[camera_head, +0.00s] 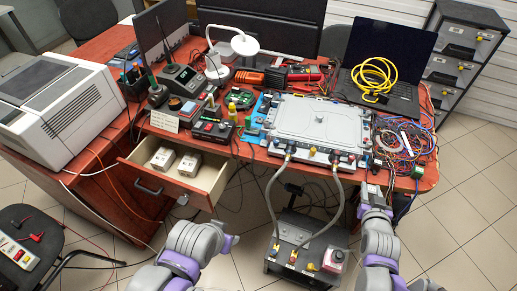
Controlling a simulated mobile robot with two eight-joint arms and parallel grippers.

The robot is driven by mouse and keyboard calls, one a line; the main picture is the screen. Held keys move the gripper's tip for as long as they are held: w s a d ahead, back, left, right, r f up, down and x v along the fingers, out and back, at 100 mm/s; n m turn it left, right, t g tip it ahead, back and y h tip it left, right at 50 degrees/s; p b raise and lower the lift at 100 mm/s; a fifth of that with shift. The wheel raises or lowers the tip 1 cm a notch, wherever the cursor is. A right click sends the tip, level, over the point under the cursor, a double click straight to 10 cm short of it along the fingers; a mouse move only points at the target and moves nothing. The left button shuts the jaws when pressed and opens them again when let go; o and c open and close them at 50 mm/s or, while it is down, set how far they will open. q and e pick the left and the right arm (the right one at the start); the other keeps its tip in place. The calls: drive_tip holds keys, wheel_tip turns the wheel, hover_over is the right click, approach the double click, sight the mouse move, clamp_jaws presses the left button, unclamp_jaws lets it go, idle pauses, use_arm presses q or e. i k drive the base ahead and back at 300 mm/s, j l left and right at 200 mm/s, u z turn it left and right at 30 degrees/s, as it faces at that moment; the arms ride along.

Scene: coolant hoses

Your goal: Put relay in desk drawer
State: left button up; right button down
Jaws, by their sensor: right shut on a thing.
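The desk drawer (207,192) is pulled open at the left front of the desk. Two small pale boxes (188,163) (162,157) lie inside it toward the back; they look like relays, but I cannot be sure. My right gripper (374,190) points up at the desk's front edge on the right, away from the drawer. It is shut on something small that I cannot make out. My left arm is low in front of the drawer, and its gripper (230,242) is too small and turned to show its jaws.
A grey metal case (320,120) sits on the desk, with two hoses running to a dark unit (305,240) on the floor between my arms. Loose coloured wires (408,145) lie at the desk's right. A printer (60,110) stands at left. The drawer's front part is bare.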

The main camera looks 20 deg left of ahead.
sight(206, 185)
drive_tip(key=k+u, duration=0.3)
drive_tip(key=k+j+u, duration=0.1)
drive_tip(key=u, duration=0.55)
drive_tip(key=l+u, duration=0.15)
drive_tip(key=u, duration=0.65)
drive_tip(key=l, duration=0.8)
drive_tip(key=i+j, duration=0.3)
drive_tip(key=i, duration=0.15)
